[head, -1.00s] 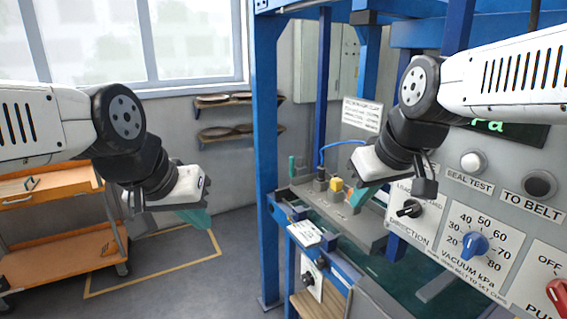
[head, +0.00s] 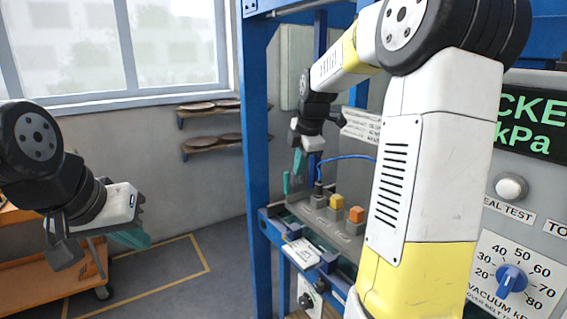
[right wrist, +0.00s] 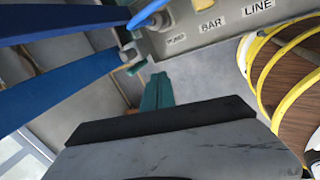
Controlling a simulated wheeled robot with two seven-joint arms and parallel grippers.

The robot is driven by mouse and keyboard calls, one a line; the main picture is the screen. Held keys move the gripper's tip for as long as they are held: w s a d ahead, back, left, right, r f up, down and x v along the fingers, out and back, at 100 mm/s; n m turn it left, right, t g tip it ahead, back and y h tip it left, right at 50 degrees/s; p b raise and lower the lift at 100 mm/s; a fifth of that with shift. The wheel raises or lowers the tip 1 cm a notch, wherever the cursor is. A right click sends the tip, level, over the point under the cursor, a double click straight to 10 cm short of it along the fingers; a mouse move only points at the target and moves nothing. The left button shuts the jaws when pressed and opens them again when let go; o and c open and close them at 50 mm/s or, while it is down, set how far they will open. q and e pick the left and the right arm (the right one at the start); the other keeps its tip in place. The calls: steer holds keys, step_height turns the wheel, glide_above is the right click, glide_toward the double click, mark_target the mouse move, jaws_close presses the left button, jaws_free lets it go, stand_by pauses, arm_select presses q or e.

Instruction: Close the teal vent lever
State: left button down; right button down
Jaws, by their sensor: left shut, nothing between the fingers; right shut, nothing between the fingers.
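The teal vent lever (head: 287,183) stands upright at the far left end of the grey valve block (head: 318,218) in the head view. My right gripper (head: 298,163) has its teal fingers shut and empty, pointing down just above and beside the lever; whether they touch it I cannot tell. My left gripper (head: 130,238) is shut and empty at the left, far from the block.
A blue hose (head: 345,157) rises from the block beside the lever. A yellow cap (head: 337,201) and an orange cap (head: 356,214) stand nearer. A blue frame post (head: 256,150) stands left of the block. My right arm hides part of the panel.

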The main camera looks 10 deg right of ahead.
mark_target(287, 183)
steer(key=w+f, duration=0.1)
steer(key=f, duration=0.1)
steer(key=w+f, duration=0.2)
steer(key=w+a+f, duration=0.1)
steer(key=w+f, duration=0.1)
steer(key=shift+w, duration=0.6)
steer(key=shift+w+a+r+g, duration=0.1)
steer(key=shift+w+g, duration=0.1)
steer(key=shift+g, duration=0.2)
